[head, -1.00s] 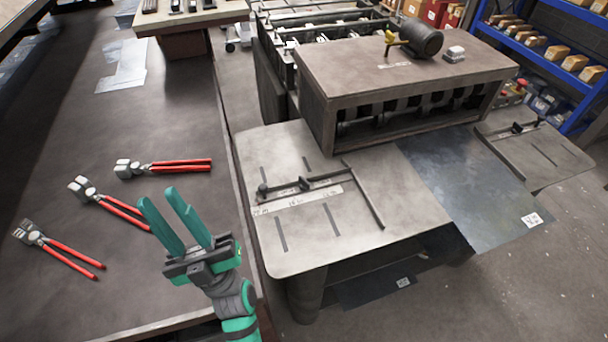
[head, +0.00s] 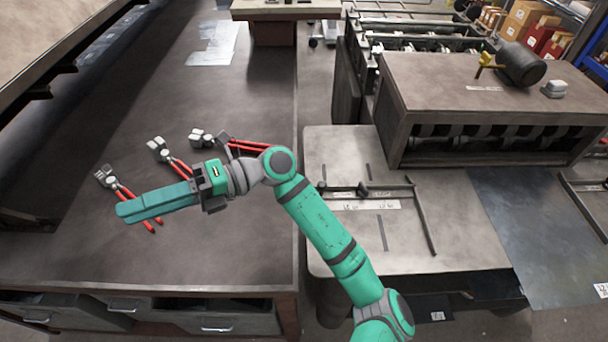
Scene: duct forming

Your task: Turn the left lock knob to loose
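The guide bar (head: 388,189) lies across the grey left side table (head: 345,235) of the machine. A small dark round knob (head: 322,186) sits at the bar's left end, and a dark clamp or knob (head: 362,189) stands further along it. Both are too small to read as tight or loose. My gripper (head: 123,213) is over the dark workbench, well left of the knobs and pointing left. Its two green fingers overlap in this view, so their gap is hidden. No object shows held in it.
Several red-handled pliers lie on the workbench (head: 110,265), partly behind my gripper and arm. My arm crosses in front of the side table's left edge. The machine housing (head: 480,85) carries a dark motor (head: 521,64) with a yellow fitting. A dark sheet (head: 530,225) lies at right.

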